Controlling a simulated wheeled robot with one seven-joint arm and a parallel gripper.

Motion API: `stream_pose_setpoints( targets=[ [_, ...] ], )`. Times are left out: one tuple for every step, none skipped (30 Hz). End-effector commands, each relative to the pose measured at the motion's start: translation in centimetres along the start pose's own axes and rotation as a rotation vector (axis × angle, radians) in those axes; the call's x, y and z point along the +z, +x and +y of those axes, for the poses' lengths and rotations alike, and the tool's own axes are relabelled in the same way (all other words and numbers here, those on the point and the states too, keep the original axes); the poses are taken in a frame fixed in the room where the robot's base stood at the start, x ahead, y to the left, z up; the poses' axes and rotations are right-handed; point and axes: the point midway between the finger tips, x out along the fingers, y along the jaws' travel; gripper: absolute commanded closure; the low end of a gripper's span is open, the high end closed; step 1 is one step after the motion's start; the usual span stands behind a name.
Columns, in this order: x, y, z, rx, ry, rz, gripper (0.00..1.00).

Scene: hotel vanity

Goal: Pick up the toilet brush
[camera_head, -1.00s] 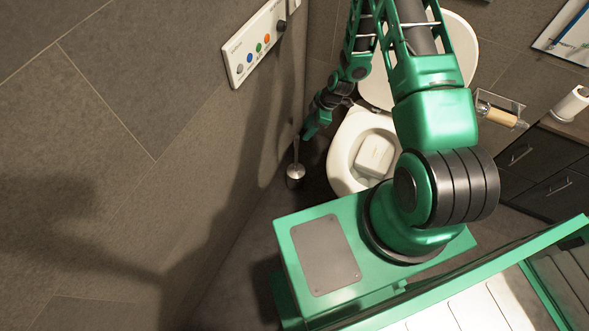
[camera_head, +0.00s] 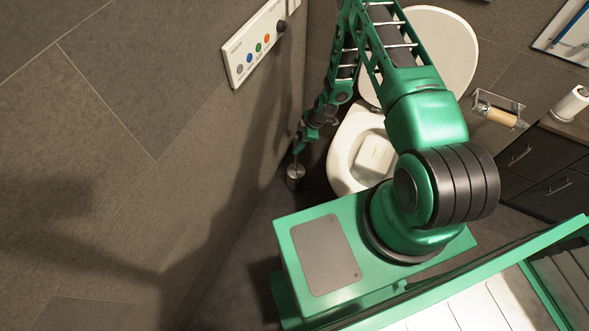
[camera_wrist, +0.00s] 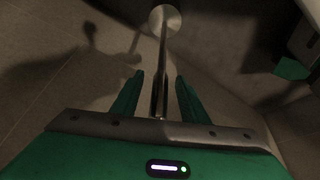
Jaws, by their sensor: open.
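The toilet brush stands on the floor by the left wall, with its metal holder (camera_head: 295,171) at the bottom and a thin handle rising from it. In the wrist view the brush (camera_wrist: 163,50) runs from its round silver holder at the top down to its handle between my fingers. My gripper (camera_wrist: 157,92) is open, with one green finger on each side of the handle and a visible gap to both. In the head view my gripper (camera_head: 299,143) is just above the holder, and the handle is mostly hidden by it.
The white toilet (camera_head: 352,150) with raised lid is right of the brush. The tiled wall (camera_head: 150,150) is close on the left, with a button panel (camera_head: 258,42) above. A paper roll holder (camera_head: 500,112) and dark cabinet (camera_head: 545,165) are at right.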

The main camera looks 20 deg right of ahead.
Motion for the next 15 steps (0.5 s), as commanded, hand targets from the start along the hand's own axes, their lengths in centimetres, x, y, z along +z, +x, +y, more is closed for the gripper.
stream_pose_setpoints(
  targets=[
    [-0.06,0.56,0.00,0.000,-0.001,0.001,0.60],
    [-0.06,0.79,0.00,0.000,-0.001,0.001,0.60],
    [-0.05,1.03,-0.03,0.000,0.000,0.001,0.60],
    [-0.06,1.14,-0.03,0.000,0.000,0.001,0.60],
    [-0.06,1.21,-0.02,0.000,0.000,0.000,0.60],
    [-0.06,1.24,-0.01,0.001,0.000,0.000,0.60],
    [-0.07,1.25,0.00,0.001,0.000,0.000,0.60],
    [-0.07,1.24,0.00,0.001,0.000,0.000,0.60],
    [-0.07,1.22,0.00,0.001,0.000,0.000,0.60],
    [-0.07,1.22,0.00,0.001,-0.001,0.000,0.60],
    [-0.07,1.22,0.00,0.001,-0.001,0.000,0.60],
    [-0.07,1.21,0.01,0.001,-0.001,0.000,0.67],
    [-0.07,1.21,0.00,0.001,-0.001,0.000,0.74],
    [-0.07,1.21,0.00,0.001,-0.001,0.000,0.81],
    [-0.07,1.20,0.00,0.001,-0.001,0.000,0.91]
  ],
)
